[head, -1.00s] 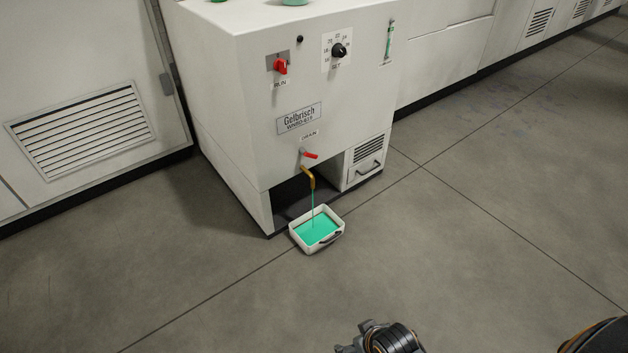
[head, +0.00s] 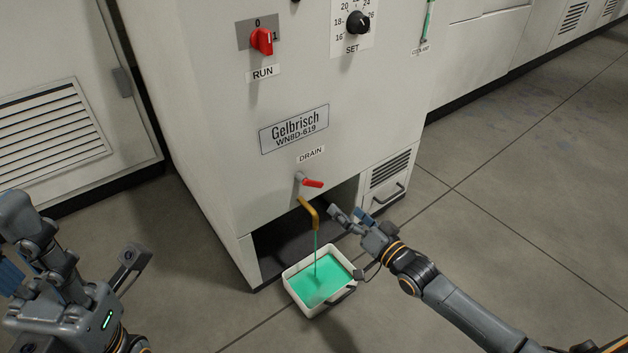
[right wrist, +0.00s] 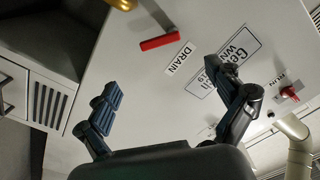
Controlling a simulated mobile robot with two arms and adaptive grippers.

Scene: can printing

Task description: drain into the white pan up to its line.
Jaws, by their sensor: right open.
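The white pan (head: 294,297) stands on the floor below the brass drain spout (head: 309,212) of the white machine. A thin green stream (head: 315,256) runs from the spout into it. Green liquid (head: 332,277) covers the pan's bottom; I cannot make out the line. The red drain handle (head: 313,184) points right; it also shows in the right wrist view (right wrist: 159,42). My right gripper (head: 350,215) is open and empty, right of the spout and below the handle. My left gripper (head: 12,272) is at the left edge, partly cut off; its jaw state is unclear.
The machine (head: 222,150) has a red RUN switch (head: 262,41), a SET dial (head: 357,22) and a coolant gauge (head: 428,20) above. A dark recess (head: 280,238) opens behind the pan. Open floor (head: 530,180) lies to the right.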

